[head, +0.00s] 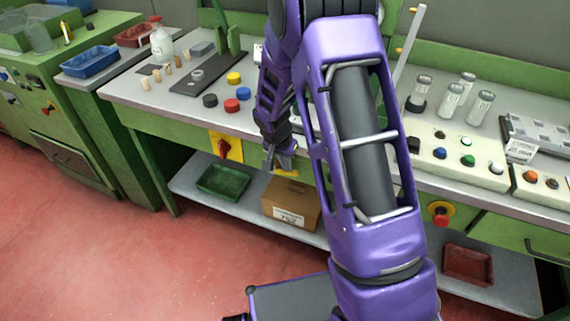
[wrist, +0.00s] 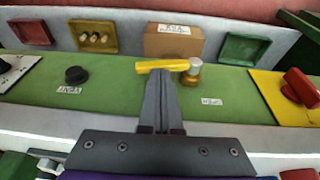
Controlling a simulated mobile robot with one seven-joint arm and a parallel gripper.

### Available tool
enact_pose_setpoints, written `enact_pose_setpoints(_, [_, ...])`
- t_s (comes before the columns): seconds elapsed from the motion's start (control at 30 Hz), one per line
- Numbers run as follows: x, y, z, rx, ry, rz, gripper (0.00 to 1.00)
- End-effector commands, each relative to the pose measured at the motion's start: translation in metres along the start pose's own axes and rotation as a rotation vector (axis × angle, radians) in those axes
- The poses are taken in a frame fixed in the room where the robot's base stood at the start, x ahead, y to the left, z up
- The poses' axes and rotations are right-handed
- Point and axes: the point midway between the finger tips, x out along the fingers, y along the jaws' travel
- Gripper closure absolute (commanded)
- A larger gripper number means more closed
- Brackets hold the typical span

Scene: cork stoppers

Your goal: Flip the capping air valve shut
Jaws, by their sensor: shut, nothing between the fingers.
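The air valve shows in the wrist view as a yellow lever (wrist: 162,66) on a round silver and brass body (wrist: 194,70), against the bench's green front. The lever lies sideways, pointing left from the body in that picture. In the head view a bit of the yellow lever (head: 287,173) shows just under my gripper (head: 280,160). In the wrist view my gripper (wrist: 162,78) is shut and empty, its fingertips at the lever's middle. I cannot tell if they touch it. My wrist hides much of the valve in the head view.
A red knob on a yellow plate (head: 226,147) is on the bench front left of my gripper. A cardboard box (head: 291,207) and a green tray (head: 223,181) sit on the lower shelf. A black knob (wrist: 76,75) is on the same front.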

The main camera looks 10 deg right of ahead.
Motion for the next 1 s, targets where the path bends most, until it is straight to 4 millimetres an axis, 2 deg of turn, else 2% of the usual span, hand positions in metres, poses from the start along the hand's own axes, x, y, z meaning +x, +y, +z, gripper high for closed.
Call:
enact_pose_setpoints(0.1, [0.011,0.007,0.003,0.028,0.001,-0.072,1.00])
enact_pose_setpoints(0.27, [0.014,0.010,0.004,0.026,0.002,-0.083,1.00])
enact_pose_setpoints(0.73, [0.011,0.011,0.003,0.025,0.002,-0.081,1.00])
enact_pose_setpoints(1.0, [-0.001,0.011,-0.001,0.026,0.002,-0.081,1.00])
